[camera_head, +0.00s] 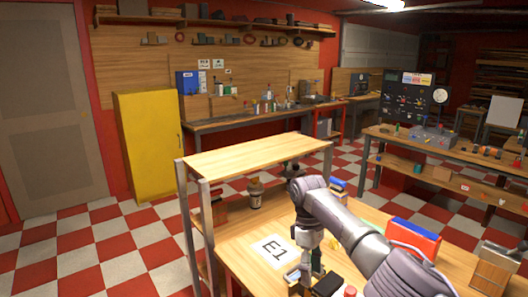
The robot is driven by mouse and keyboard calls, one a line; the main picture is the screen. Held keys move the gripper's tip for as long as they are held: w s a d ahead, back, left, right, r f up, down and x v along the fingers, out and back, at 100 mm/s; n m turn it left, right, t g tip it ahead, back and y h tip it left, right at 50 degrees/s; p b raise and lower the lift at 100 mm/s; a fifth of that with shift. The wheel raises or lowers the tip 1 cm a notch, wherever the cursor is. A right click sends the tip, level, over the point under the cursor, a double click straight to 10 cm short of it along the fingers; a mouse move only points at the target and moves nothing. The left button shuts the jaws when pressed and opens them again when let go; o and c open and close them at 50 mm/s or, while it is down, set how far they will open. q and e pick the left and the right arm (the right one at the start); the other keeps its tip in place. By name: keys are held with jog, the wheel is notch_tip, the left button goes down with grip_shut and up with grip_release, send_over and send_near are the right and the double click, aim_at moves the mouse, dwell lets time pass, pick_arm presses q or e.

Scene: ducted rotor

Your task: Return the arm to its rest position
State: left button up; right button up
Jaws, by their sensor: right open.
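My right arm comes in from the bottom right, bends at a grey wrist, and points down. My right gripper (308,270) hangs at the front of the wooden workbench (236,242), over or beside a small yellow-edged tray with dark contents. It is open; I see nothing clearly held in it. The fingertips are small and partly lost among the items there. My left gripper is not in view.
A white card marked E1 (272,251) lies left of the gripper. A blue-and-red bin (413,238) and a wooden box (494,268) stand to the right. A shelf (255,153) rises behind on metal posts. A yellow cabinet (150,145) stands at the back left.

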jog(key=s+a+f+t+y, duration=0.15)
jog(key=s+a+f, duration=0.35)
jog(key=s+f, duration=0.5)
jog(key=s+a+f+y, duration=0.2)
jog(key=s+a+f, duration=0.2)
jog(key=s+f, duration=0.55)
jog(key=s+d+r+m+t+h, duration=0.1)
jog(key=s+d+r+m+t, duration=0.1)
jog(key=s+d+m, duration=0.5)
jog(key=s+d+r+m+t+h, duration=0.1)
jog(key=s+d+r+m+t, duration=0.15)
jog(key=s+d, duration=0.75)
notch_tip(320, 180, down, 26)
jog(key=s+g, duration=0.1)
jog(key=s, duration=0.1)
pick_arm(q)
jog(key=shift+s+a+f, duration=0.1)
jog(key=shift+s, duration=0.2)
pick_arm(e)
jog(key=s+d+f, duration=0.1)
jog(key=s+f, duration=0.7)
jog(key=s+d+f+g, duration=0.1)
jog(key=s+d+f, duration=0.1)
jog(key=s+f, duration=0.6)
jog(key=shift+s+d+f+h, duration=0.25)
jog(key=shift+s+f+h, duration=0.05)
jog(key=shift+f+h, duration=0.05)
